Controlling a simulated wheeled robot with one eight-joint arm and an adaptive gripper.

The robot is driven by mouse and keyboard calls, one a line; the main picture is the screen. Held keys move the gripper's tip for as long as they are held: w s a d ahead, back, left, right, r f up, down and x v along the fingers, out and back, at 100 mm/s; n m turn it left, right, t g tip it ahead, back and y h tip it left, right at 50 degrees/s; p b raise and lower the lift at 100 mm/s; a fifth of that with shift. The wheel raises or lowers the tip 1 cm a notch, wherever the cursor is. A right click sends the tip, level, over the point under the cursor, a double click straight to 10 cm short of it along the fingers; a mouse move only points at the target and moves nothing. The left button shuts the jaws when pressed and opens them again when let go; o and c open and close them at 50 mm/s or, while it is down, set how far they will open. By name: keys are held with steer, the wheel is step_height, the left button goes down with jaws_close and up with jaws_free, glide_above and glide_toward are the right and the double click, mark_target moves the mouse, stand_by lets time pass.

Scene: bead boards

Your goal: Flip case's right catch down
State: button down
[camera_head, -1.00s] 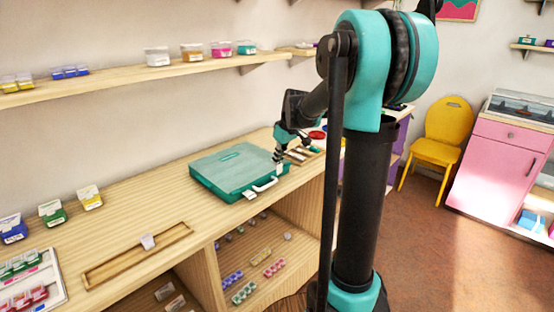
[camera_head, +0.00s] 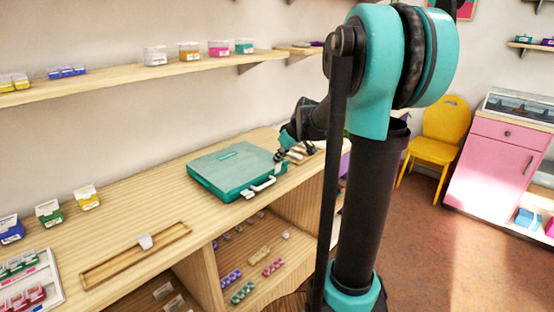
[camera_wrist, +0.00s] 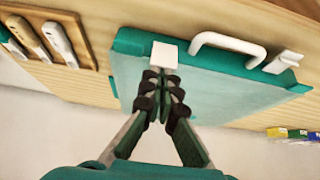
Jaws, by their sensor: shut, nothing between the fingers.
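The closed teal case (camera_head: 232,170) lies flat on the wooden counter, its white handle (camera_head: 259,187) facing the front edge. Its right catch (camera_wrist: 164,54) is a white square at the case's front edge in the wrist view, left of the handle there. I cannot tell whether that catch is up or down. The other catch (camera_wrist: 284,62) sticks out at an angle beyond the handle. My gripper (camera_wrist: 165,78) is shut and empty, with its fingertips over the lid right beside the right catch. Contact is unclear. In the head view my gripper (camera_head: 280,157) is at the case's right end.
A wooden tray with tools (camera_wrist: 50,38) lies beside the case, close to my gripper. A long shallow wooden tray (camera_head: 135,255) and small boxes stand farther left on the counter. An upper shelf (camera_head: 130,76) with small containers runs along the wall.

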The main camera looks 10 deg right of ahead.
mark_target(279, 165)
steer(key=t+y, duration=0.1)
steer(key=s+d+t+y, duration=0.1)
steer(key=shift+s+d+f+t, duration=0.1)
steer(key=shift+s+f+t, duration=0.2)
steer(key=shift+t, duration=0.1)
steer(key=t+y, duration=0.1)
steer(key=s+t, duration=0.1)
steer(key=shift+d+f+t+y, duration=0.3)
steer(key=shift+d+f+y, duration=0.1)
steer(key=shift+s+d+f, duration=0.45)
steer(key=shift+s+f, duration=0.3)
steer(key=shift+f, duration=0.1)
steer(key=shift+w+a, duration=0.1)
steer(key=shift+a, duration=0.05)
